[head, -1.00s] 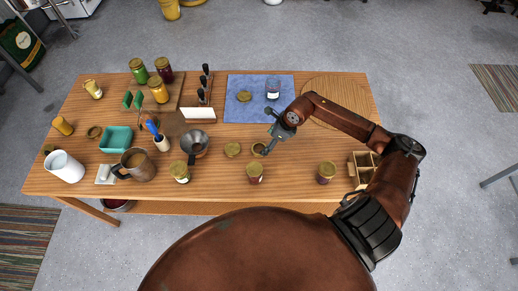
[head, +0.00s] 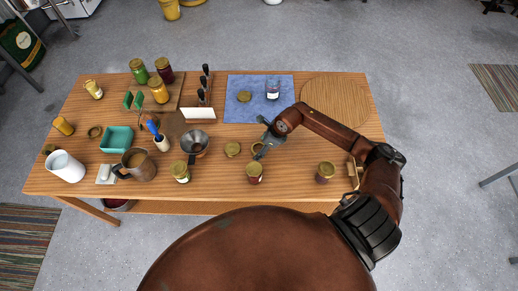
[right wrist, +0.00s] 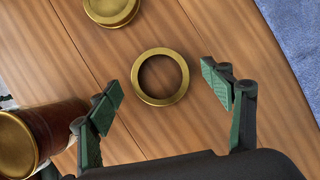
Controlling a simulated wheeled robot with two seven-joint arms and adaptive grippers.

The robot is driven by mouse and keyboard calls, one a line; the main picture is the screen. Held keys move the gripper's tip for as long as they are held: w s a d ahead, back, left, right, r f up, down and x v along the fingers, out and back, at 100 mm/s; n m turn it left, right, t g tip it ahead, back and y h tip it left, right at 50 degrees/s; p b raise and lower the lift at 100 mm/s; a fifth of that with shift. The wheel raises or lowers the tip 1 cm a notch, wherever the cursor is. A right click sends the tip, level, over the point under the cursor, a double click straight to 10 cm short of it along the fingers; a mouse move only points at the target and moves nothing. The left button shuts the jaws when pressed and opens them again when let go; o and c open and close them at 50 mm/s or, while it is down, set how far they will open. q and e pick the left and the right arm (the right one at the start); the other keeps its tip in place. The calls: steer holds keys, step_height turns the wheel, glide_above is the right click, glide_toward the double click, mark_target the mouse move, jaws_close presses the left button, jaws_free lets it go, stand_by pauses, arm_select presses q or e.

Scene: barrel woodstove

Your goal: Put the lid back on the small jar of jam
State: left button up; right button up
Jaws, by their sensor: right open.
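A small jar (head: 272,90) with a pale label and no gold lid visible on top stands on the blue cloth (head: 235,82). A gold lid (head: 244,96) lies on the cloth left of it. My right gripper (head: 260,151) is open over a gold ring (head: 257,148) on the bare wood. In the right wrist view the ring (right wrist: 136,82) lies flat between and beyond the open fingers (right wrist: 163,88), with wood showing through its middle. Another gold lid or disc (head: 232,149) lies left of it, at the top of the wrist view (right wrist: 111,8). My left gripper is out of view.
A gold-lidded jar (head: 255,174) stands close to my right gripper, by the left finger in the wrist view (right wrist: 45,132). Another jar (head: 326,172) stands to the right. A funnel (head: 195,142) and mug (head: 137,163) are left. The round board (head: 335,98) is empty.

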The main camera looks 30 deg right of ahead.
steer(key=shift+c, duration=0.6)
steer(key=c, duration=0.7)
steer(key=shift+c, duration=0.2)
steer(key=shift+r, duration=0.55)
steer(key=v, duration=0.2)
steer(key=shift+a+r, duration=0.15)
steer(key=shift+r, duration=0.3)
steer(key=s+r+b, duration=0.1)
steer(key=s+r, duration=0.8)
steer(key=s, duration=0.4)
steer(key=shift+s+a, duration=0.25)
steer(key=shift+a, duration=0.15)
steer(key=shift+r, duration=0.1)
